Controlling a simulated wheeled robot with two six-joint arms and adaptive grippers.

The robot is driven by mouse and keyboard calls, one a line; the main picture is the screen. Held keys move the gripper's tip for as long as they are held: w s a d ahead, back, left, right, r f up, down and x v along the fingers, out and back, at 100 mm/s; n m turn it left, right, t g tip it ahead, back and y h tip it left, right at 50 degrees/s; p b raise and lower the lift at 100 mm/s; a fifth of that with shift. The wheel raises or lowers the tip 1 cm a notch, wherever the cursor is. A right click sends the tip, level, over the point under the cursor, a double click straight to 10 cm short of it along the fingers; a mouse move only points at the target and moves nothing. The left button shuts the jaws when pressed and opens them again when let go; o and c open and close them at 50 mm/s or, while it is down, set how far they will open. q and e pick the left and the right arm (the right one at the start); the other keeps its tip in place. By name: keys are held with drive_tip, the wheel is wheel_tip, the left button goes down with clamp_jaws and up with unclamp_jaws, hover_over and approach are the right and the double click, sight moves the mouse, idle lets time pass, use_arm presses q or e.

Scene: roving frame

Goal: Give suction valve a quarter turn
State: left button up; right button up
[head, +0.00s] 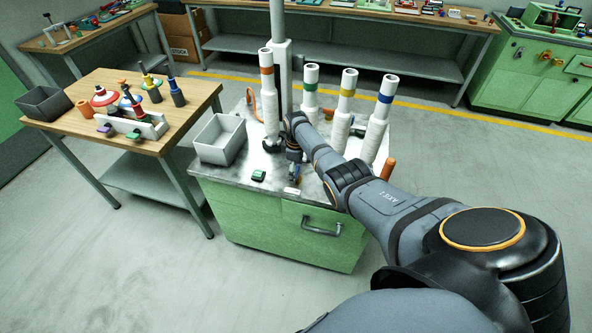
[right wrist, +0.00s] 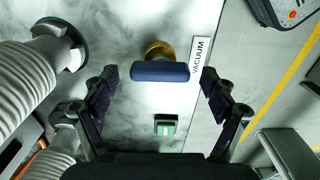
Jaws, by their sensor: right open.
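The suction valve has a blue bar handle (right wrist: 160,72) on a brass body (right wrist: 160,50), beside a white label reading VACUUM (right wrist: 200,55), in the right wrist view. The handle lies crosswise in that picture. My right gripper (right wrist: 160,82) is open, with one finger on each side of the handle and a gap at both ends. In the head view my right gripper (head: 294,165) points down at the front of the grey bench top, and the valve there is small and mostly hidden by it. My left gripper is not in view.
A green switch (head: 259,175) and a grey bin (head: 220,139) are on the bench top (head: 240,182). Several white ribbed hoses with coloured bands stand behind my gripper, the orange-banded one (head: 268,95) closest.

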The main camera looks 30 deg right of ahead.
drive_tip(key=shift+r, duration=0.1)
wheel_tip(320, 180, up, 12)
idle(0.4)
drive_tip(key=shift+f, duration=0.2)
